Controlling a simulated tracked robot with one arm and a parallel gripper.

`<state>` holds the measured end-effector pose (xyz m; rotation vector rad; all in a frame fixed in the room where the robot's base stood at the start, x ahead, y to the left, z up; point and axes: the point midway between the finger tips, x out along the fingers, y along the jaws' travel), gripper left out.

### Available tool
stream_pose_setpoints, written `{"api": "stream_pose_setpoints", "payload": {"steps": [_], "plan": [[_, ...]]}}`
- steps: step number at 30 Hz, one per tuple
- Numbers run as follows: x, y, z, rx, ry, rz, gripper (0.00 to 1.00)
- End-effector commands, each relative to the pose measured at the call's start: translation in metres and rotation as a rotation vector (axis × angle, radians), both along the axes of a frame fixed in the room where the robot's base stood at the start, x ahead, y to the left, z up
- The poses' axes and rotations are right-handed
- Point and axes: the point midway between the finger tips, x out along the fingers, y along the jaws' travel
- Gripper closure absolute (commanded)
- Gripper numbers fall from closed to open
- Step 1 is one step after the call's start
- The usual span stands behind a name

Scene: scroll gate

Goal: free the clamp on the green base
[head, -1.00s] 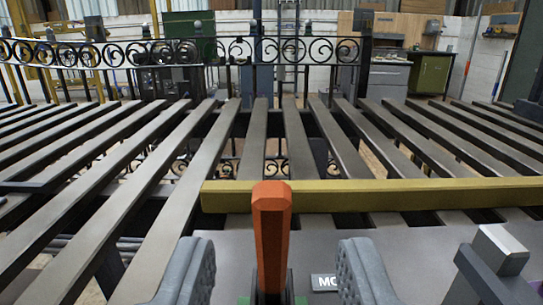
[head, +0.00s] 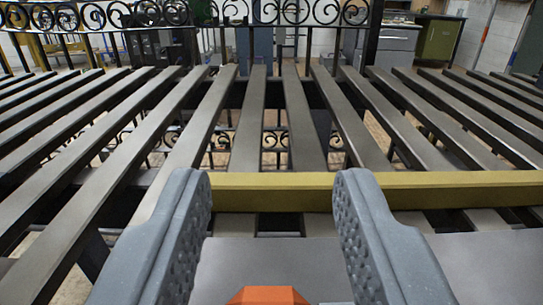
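My gripper (head: 270,190) is open, its two grey padded fingers wide apart and nothing between the tips. The top of an orange handle (head: 268,296) shows at the bottom edge, centred between the fingers and lower in the picture than their tips. I take it to be the clamp's handle. The rest of the clamp and its green base are out of view below. No contact between the fingers and the handle shows.
A yellow bar (head: 440,188) lies across the grey metal slats (head: 245,140), behind the fingers. A flat grey surface (head: 280,262) spreads below it. A black scrollwork fence (head: 100,18) and a green cabinet (head: 438,45) stand at the back.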

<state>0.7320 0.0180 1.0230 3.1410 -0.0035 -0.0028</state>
Motion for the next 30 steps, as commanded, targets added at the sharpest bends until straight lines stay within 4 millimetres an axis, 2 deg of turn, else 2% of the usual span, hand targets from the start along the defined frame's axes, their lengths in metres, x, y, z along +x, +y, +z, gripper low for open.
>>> {"api": "stream_pose_setpoints", "payload": {"steps": [5, 13, 14, 17, 18, 20, 21, 24, 30], "plan": [[0.007, 0.001, 0.001, 0.0, -0.002, 0.002, 0.62], [0.008, 0.001, 0.001, 0.001, -0.002, 0.002, 0.62], [0.008, 0.001, 0.001, 0.001, -0.002, 0.002, 0.67], [0.008, 0.001, 0.0, 0.001, -0.001, 0.002, 0.95], [0.008, 0.001, 0.0, 0.001, -0.001, 0.002, 1.0], [0.008, 0.001, 0.0, 0.001, -0.001, 0.002, 1.0], [0.007, -0.019, 0.0, 0.0, -0.001, -0.004, 1.0], [0.008, -0.008, 0.001, 0.003, 0.003, -0.005, 1.0], [0.014, -0.01, 0.004, 0.006, 0.047, -0.015, 1.0]]}}
